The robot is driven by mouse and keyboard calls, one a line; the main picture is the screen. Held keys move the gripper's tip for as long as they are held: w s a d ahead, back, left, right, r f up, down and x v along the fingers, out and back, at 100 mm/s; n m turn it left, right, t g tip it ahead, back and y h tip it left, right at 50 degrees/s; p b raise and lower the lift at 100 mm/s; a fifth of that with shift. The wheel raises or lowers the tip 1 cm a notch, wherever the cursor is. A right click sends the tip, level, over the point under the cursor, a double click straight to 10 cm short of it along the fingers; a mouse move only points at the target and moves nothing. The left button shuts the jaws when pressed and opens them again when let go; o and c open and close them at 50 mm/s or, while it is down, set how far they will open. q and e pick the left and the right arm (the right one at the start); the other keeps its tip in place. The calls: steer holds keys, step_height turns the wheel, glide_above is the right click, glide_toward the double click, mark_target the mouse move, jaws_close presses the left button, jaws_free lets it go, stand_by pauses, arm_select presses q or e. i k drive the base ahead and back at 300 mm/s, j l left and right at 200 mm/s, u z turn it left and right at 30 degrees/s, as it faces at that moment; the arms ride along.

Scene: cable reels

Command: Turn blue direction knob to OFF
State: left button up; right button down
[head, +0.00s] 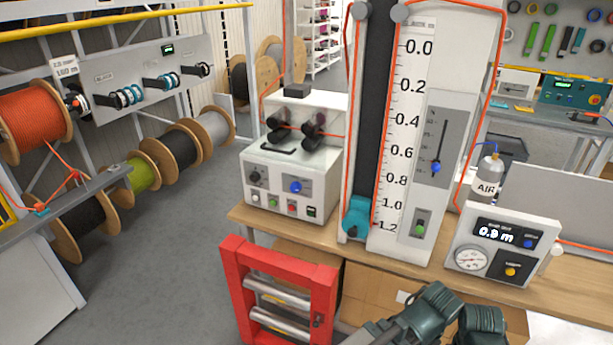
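A blue knob (295,186) sits on the front panel of a white box-shaped machine (291,207) on the wooden bench. A black knob (255,177) is to its left, and a row of small buttons and switches is below it. The knob's pointer and any OFF lettering are too small to read. Neither of my grippers can be made out. Dark green and grey links of my arm (428,312) show at the bottom, right of centre, well below and apart from the knob.
A red roller frame (280,297) stands in front of the bench. A tall measuring column (403,130) with orange cable stands right of the machine. A display box (503,243) reads 0.9 m. Cable reels (180,150) line the left. Grey floor is clear between.

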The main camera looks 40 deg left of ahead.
mark_target(295, 186)
steer(key=u, duration=1.4)
